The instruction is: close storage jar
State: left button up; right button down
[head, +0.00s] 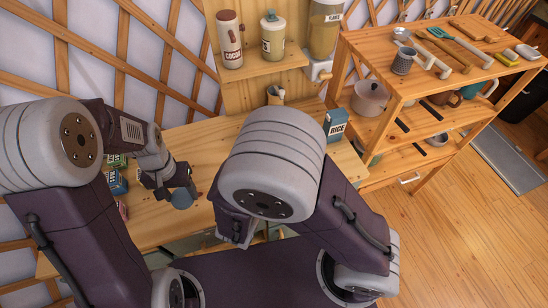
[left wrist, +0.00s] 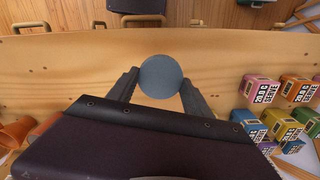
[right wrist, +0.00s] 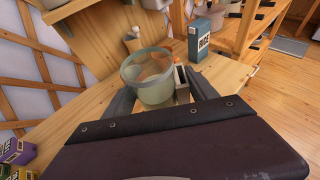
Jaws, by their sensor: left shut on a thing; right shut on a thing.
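A round blue-grey lid (left wrist: 161,77) is between the fingers of my left gripper (left wrist: 160,88), which is shut on it. In the head view, the lid (head: 181,200) hangs under the left gripper (head: 176,190) over the wooden worktop. An open, see-through jar with a greenish rim (right wrist: 146,78) is between the fingers of my right gripper (right wrist: 160,96), which is shut on it. The jar looks upright, with its mouth uncovered. In the head view my right arm hides the jar and most of the right gripper. Lid and jar are apart.
The worktop (left wrist: 60,65) is mostly clear in the middle. Several small coloured boxes (left wrist: 263,90) stand at one end, with orange pots (left wrist: 14,132) at the other. A blue rice box (head: 335,124) stands near the shelf unit (head: 400,95). Canisters (head: 272,38) stand on a wall shelf.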

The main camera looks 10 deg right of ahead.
pick_arm(q)
jog(key=w+d+r+m, duration=0.3)
jog(key=d+r, duration=0.2)
jog(key=r, duration=0.2)
jog(key=w+d+r+m, duration=0.3)
jog(key=w+d+r, duration=0.1)
jog(key=r, duration=0.3)
jog(key=s+d+r+m, duration=0.2)
jog(key=d+r, duration=0.1)
jog(key=d, duration=0.6)
jog(key=s+d+r+m, duration=0.2)
jog(key=d+r+m, duration=0.1)
jog(key=d, duration=0.5)
jog(key=shift+s+d+r, duration=0.35)
jog(key=shift+d+r, duration=0.05)
jog(key=shift+r, duration=0.4)
jog(key=shift+w+f, duration=0.1)
jog(key=shift+f, duration=0.05)
jog(key=shift+f, duration=1.9)
jog(key=shift+f, duration=0.1)
jog(key=shift+f, duration=0.75)
